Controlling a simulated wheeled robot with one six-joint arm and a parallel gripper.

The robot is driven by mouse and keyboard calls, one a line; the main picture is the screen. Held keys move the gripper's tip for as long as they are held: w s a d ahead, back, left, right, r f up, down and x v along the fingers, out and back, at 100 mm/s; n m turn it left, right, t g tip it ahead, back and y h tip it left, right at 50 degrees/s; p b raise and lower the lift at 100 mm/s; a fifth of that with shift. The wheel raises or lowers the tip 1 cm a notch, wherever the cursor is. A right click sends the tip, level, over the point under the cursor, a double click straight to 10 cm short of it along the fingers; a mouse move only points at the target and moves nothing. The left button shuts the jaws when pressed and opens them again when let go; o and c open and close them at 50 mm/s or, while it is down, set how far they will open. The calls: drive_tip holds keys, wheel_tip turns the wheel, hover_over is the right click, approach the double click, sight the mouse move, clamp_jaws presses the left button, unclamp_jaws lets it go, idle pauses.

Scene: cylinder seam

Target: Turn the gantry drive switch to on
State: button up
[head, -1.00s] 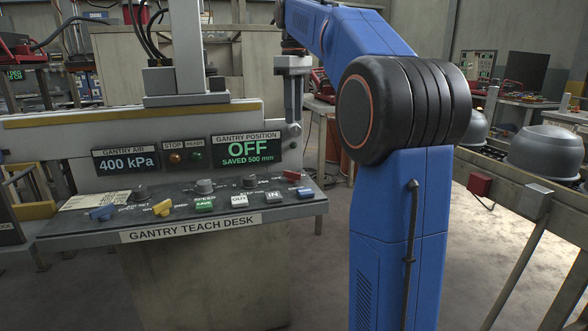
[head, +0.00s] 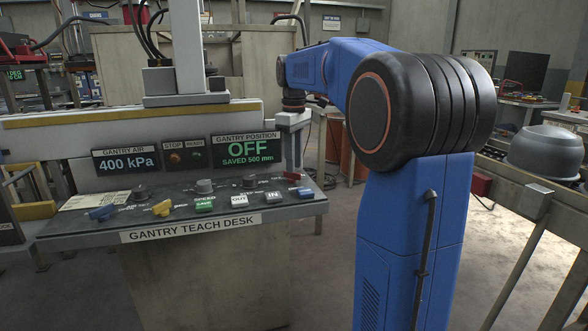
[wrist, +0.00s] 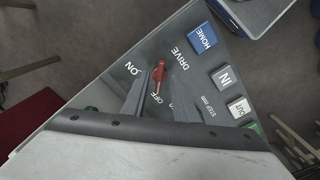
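The red drive switch (wrist: 158,75) sits on the desk panel in the wrist view, between the printed ON and OFF marks. Its narrow end lies toward OFF. It also shows small at the desk's right end in the head view (head: 293,176). The gantry position display (head: 247,149) reads OFF, SAVED 500 mm. My gripper (wrist: 159,80) is open, with one dark finger on each side of the red switch. I cannot tell whether either finger touches it. In the head view my wrist is above the desk's right end, and the fingertips are hard to make out.
The gantry teach desk (head: 192,228) also carries a blue HOME button (wrist: 202,37), an IN button (wrist: 226,77), an OUT button (wrist: 240,107) and several knobs. The gantry air display (head: 127,160) reads 400 kPa.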

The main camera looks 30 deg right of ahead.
sight(292, 176)
drive_tip(key=shift+f, duration=1.35)
clamp_jaws()
